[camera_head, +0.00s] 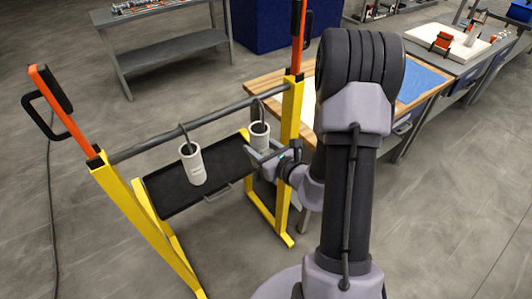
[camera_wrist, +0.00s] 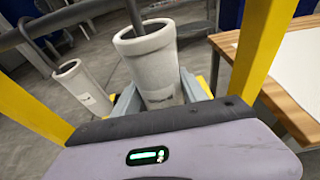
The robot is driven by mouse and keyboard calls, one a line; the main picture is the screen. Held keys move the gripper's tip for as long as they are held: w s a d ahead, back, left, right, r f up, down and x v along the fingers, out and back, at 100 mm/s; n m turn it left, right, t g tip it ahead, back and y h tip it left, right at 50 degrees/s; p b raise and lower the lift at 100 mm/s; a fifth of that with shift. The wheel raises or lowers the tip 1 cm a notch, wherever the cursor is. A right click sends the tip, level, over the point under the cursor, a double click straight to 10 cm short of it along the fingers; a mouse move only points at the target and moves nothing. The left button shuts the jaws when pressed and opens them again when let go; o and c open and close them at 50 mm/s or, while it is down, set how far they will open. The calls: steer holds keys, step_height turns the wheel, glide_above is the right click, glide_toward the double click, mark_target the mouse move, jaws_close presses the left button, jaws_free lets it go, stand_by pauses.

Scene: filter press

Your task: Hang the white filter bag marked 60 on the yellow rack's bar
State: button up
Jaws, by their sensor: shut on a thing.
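The yellow rack (camera_head: 288,118) carries a dark grey bar (camera_head: 224,112) between its two posts. My gripper (camera_head: 266,157) is at the bar's right end, with its fingers closed around a white filter bag (camera_head: 260,137). In the wrist view the held bag (camera_wrist: 148,62) stands roughly upright between the fingers, its dark hook rising out of the top of the frame. The hook's upper end meets the bar in the head view; I cannot tell whether it rests on it. A second white bag (camera_head: 192,164) hangs from the bar by its hook, to the left. The marks on both bags are too small to read.
A black tray (camera_head: 165,192) lies under the bar. Orange-topped handles (camera_head: 50,95) rise above the rack's posts. A wooden-topped bench (camera_head: 425,82) stands close on the right, and a grey table (camera_head: 165,50) is behind. The bar between the two bags is free.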

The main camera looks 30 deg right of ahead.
steer(key=w+p, duration=0.3)
steer(key=w, duration=0.6)
steer(key=shift+s+a+f+b, duration=0.1)
steer(key=shift+s+f+b, duration=0.05)
steer(key=shift+f+b, duration=1)
steer(key=shift+s+a+f+b, duration=0.1)
steer(key=shift+f+b, duration=0.9)
steer(key=shift+f, duration=0.1)
steer(key=o, duration=1.2)
steer(key=shift+s, duration=0.1)
